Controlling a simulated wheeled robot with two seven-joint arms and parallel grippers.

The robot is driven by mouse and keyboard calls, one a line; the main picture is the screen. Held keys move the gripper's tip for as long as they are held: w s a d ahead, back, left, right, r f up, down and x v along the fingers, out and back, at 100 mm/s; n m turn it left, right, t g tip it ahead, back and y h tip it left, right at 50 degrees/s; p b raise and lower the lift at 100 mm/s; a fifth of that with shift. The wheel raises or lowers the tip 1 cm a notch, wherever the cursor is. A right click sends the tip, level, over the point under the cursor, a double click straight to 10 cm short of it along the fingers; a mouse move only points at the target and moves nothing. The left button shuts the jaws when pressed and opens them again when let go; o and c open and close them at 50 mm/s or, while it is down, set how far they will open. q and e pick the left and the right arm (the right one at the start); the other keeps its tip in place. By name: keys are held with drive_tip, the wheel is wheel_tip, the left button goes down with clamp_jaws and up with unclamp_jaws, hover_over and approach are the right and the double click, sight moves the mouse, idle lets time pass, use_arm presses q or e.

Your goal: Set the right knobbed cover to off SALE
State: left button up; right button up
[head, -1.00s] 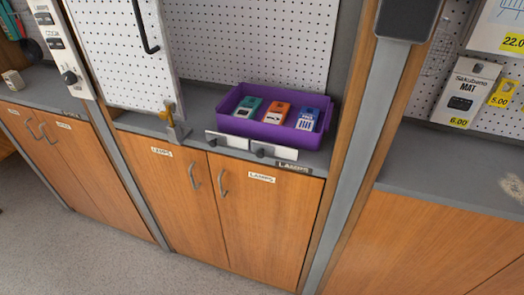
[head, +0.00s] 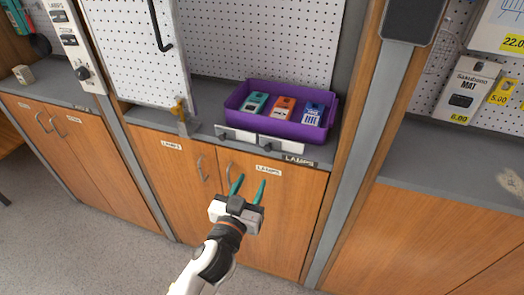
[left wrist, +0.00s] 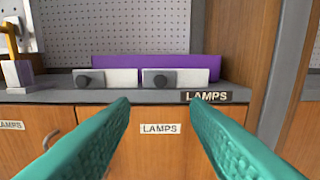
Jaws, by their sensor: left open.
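Two white covers with dark round knobs lie side by side at the front edge of the grey counter. The right knobbed cover (head: 288,144) also shows in the left wrist view (left wrist: 197,77), with its knob (left wrist: 160,80) at its left end. The left knobbed cover (head: 241,135) has its knob at its left end too. No SALE lettering is readable on either. My left gripper (head: 250,181) is open and empty, in front of the cabinet doors and apart from the covers. In the left wrist view its teal fingers (left wrist: 160,106) point toward the right cover. My right gripper is out of view.
A LAMPS label (left wrist: 207,96) is on the counter edge. Handled cabinet doors (head: 265,220) are below.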

sight(267, 149)
use_arm(q)
drive_tip(key=x, duration=0.6)
drive_tip(key=p+x, duration=0.1)
drive_tip(key=x, duration=0.5)
drive_tip(key=shift+r, duration=0.2)
drive_tip(key=shift+c, duration=0.3)
clamp_jaws()
